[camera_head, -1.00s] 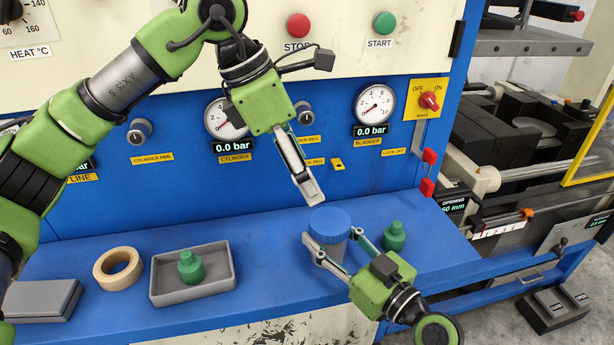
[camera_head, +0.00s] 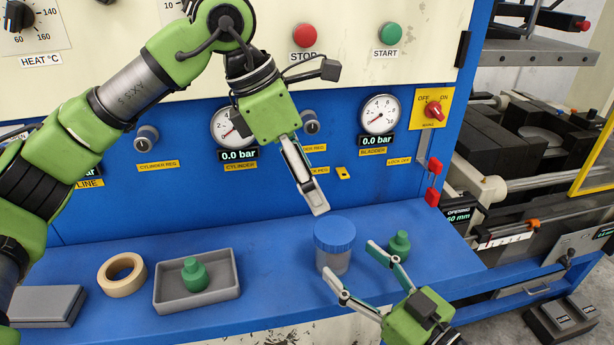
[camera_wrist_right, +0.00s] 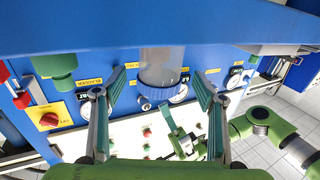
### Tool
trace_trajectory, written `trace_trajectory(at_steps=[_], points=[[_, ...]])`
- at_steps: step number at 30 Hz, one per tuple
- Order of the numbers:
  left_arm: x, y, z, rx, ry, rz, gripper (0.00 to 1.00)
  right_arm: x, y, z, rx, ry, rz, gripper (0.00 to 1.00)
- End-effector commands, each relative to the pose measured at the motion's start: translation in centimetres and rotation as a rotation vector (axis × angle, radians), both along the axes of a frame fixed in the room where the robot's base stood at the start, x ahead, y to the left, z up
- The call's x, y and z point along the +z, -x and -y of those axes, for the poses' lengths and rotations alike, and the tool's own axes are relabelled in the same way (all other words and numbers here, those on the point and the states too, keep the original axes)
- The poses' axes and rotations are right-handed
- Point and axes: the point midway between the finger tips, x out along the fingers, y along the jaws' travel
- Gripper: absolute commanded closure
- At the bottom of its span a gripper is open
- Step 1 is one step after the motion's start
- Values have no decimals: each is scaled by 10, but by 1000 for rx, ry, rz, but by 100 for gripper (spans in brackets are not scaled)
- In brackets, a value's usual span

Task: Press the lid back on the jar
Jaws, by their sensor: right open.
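The clear jar (camera_head: 334,263) stands upright on the blue ledge, and it shows upside down in the wrist view (camera_wrist_right: 160,72). The blue lid (camera_head: 334,231) sits level on its top; I cannot tell whether it is fully seated. My right gripper (camera_head: 352,262) is open and empty. Its fingers are in front and to the right of the jar, apart from it, and in the wrist view they stand either side of it. My left gripper (camera_head: 318,209) points down just above and left of the lid, its fingers together and empty, apart from the lid.
A green bottle (camera_head: 399,245) stands right of the jar, close to a right finger. To the left are a grey tray (camera_head: 160,296) with another green bottle (camera_head: 194,275), a tape roll (camera_head: 122,275) and a grey block (camera_head: 45,304). The blue panel with gauges rises behind.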

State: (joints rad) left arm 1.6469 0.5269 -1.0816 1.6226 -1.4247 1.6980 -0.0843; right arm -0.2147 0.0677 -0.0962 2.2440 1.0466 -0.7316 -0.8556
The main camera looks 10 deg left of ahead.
Motion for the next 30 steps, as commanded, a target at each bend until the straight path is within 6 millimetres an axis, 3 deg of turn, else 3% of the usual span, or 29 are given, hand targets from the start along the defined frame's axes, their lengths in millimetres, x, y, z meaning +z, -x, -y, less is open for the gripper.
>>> trace_trajectory(at_steps=[3,9,23,30], points=[[0,0,0,0,0,0,28,-2,20,17,1,6,-2,36],[0,0,0,0,0,0,28,-1,38,34,0,1,-1,36],[2,0,0,0,0,0,28,2,42,38,0,-1,0,36],[42,0,0,0,1,1,28,42,42,37,0,-1,0,36]])
